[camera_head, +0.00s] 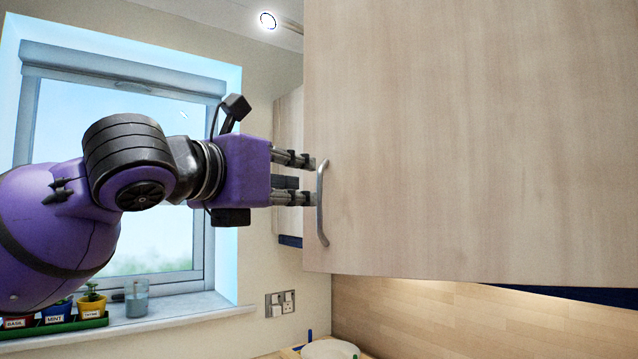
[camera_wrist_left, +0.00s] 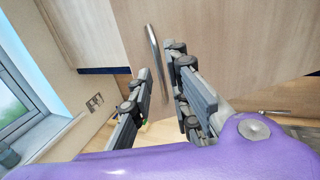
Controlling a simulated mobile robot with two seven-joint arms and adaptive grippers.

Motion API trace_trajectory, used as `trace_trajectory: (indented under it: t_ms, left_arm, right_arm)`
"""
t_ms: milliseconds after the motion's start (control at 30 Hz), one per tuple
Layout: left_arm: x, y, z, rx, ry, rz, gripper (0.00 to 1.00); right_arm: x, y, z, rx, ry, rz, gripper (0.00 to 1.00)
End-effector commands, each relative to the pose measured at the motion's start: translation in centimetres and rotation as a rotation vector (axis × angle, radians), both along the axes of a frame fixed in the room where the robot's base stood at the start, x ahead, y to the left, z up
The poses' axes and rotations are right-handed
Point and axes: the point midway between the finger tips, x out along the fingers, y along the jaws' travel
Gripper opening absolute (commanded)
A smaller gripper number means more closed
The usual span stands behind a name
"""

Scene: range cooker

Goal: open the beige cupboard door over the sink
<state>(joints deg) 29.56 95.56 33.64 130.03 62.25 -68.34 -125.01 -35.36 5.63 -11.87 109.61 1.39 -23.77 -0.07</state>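The beige cupboard door (camera_head: 470,140) fills the right of the head view and looks closed or nearly so; I cannot tell if it is ajar. Its curved metal handle (camera_head: 321,225) stands upright near the door's left edge. My left gripper (camera_head: 314,180) reaches in from the left, its fingertips at the handle. In the left wrist view the gripper's fingers (camera_wrist_left: 158,90) are spread apart, with the handle (camera_wrist_left: 154,45) seen between and beyond them on the door (camera_wrist_left: 215,35). Contact with the handle is not clear. My right gripper and the sink are not in view.
Another pale cupboard (camera_head: 290,115) stands behind, left of the door. A window (camera_head: 150,235) with a sill holding potted herbs (camera_head: 92,300) and a glass (camera_head: 137,298) lies at left. A socket (camera_head: 280,303) is on the wall. A white dish (camera_head: 328,349) sits below.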

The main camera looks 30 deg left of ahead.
Motion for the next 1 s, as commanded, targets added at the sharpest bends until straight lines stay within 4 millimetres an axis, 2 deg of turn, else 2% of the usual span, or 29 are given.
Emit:
trace_trajectory:
  t_ms: [433,600,1000]
  left_arm:
    - [5.2,0.3,0.1,0.012,0.001,0.012,0.17]
    - [7.3,0.2,-0.4,0.009,0.007,0.010,0.17]
    - [7.7,0.1,0.1,0.006,-0.002,0.007,0.15]
  right_arm:
    - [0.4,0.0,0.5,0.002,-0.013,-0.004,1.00]
    - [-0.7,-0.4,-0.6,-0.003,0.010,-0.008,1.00]
    - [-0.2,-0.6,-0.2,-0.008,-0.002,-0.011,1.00]
